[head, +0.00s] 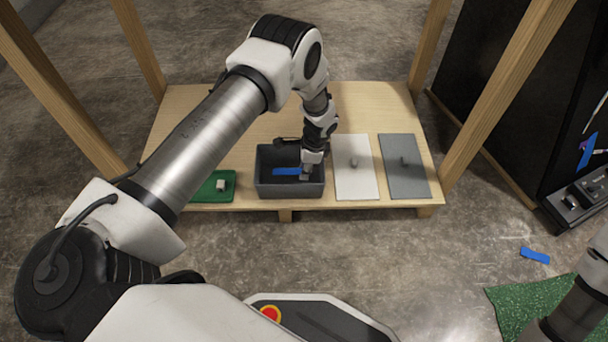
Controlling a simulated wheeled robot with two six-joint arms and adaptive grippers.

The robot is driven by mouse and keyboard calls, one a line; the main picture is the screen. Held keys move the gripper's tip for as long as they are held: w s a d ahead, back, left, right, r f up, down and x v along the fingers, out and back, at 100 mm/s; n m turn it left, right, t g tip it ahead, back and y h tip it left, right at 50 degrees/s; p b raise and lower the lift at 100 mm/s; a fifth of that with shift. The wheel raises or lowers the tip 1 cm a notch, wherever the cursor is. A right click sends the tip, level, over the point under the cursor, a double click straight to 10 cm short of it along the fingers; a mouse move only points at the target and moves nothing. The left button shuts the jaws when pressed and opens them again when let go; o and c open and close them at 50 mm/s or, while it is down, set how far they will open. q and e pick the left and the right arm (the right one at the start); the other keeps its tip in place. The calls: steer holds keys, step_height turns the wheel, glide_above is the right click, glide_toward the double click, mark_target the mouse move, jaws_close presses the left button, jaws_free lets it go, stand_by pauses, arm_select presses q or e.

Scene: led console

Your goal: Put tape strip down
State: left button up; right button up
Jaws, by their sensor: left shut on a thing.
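A blue tape strip (286,171) is at the dark grey bin (290,190) on the wooden shelf, seen inside its rim. My left gripper (307,174) reaches down into the right part of the bin and is shut on the strip's right end. The strip extends left from the fingers. I cannot tell whether it touches the bin floor. My right gripper is out of view; only part of that arm shows at the lower right.
On the wooden shelf (220,140), a green board (208,190) lies left of the bin; a white panel (355,180) and a grey panel (405,180) lie right. Wooden posts frame the shelf. Another blue strip (535,256) lies on the floor near a green mat (520,300).

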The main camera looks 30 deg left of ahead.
arm_select(q)
steer(key=shift+f, duration=0.95)
steer(key=shift+c, duration=0.3)
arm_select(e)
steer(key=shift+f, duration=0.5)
arm_select(q)
steer(key=shift+f, duration=0.2)
steer(key=o, duration=0.9)
steer(key=shift+c, duration=0.2)
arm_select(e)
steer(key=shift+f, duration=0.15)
arm_select(q)
steer(key=shift+r, duration=0.1)
step_height(320, 180, up, 12)
steer(key=w+d+p, duration=0.1)
steer(key=d+p, duration=0.1)
steer(key=p, duration=0.4)
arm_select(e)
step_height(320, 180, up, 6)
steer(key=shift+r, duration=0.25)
arm_select(q)
steer(key=shift+w, duration=0.1)
